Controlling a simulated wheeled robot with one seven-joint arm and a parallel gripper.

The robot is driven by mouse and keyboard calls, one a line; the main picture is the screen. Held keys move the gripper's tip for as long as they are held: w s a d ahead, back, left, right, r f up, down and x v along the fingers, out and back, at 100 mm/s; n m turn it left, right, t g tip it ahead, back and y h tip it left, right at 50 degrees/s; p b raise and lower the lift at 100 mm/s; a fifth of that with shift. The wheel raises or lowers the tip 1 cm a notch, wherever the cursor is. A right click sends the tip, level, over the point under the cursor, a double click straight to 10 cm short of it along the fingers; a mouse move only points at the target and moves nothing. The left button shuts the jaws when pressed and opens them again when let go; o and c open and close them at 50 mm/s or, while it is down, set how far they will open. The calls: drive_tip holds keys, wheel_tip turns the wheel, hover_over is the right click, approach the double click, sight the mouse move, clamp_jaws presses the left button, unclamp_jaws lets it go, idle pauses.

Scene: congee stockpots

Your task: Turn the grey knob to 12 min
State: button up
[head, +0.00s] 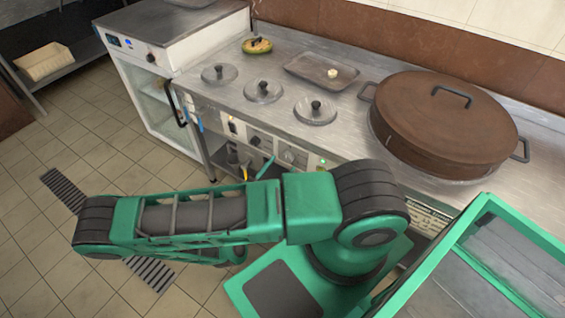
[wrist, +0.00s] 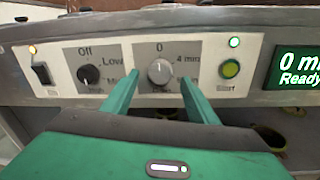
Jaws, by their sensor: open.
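The grey knob (wrist: 159,72) sits on the white control panel in the wrist view, with "0" above it and "4 min" to its upper right; the lower marks are hidden. Its pointer looks roughly upward, toward 0. My gripper (wrist: 159,82) is open, with one green finger at each side of the knob and gaps between fingers and knob. Whether the tips reach as deep as the knob I cannot tell. The display (wrist: 297,66) at the right shows "0 mi", cut off, and "Ready". The grey knob (head: 290,156) also shows small in the head view.
Left of the grey knob is a black knob (wrist: 89,75) marked Off and Low, then a black switch (wrist: 42,74). A green Start button (wrist: 230,68) is to the right. On the counter are several round lids and a big brown lidded pot (head: 440,120).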

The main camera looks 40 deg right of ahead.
sight(286, 159)
drive_tip(key=shift+x, duration=1.7)
drive_tip(key=c, duration=1.1)
drive_tip(key=shift+o, duration=0.3)
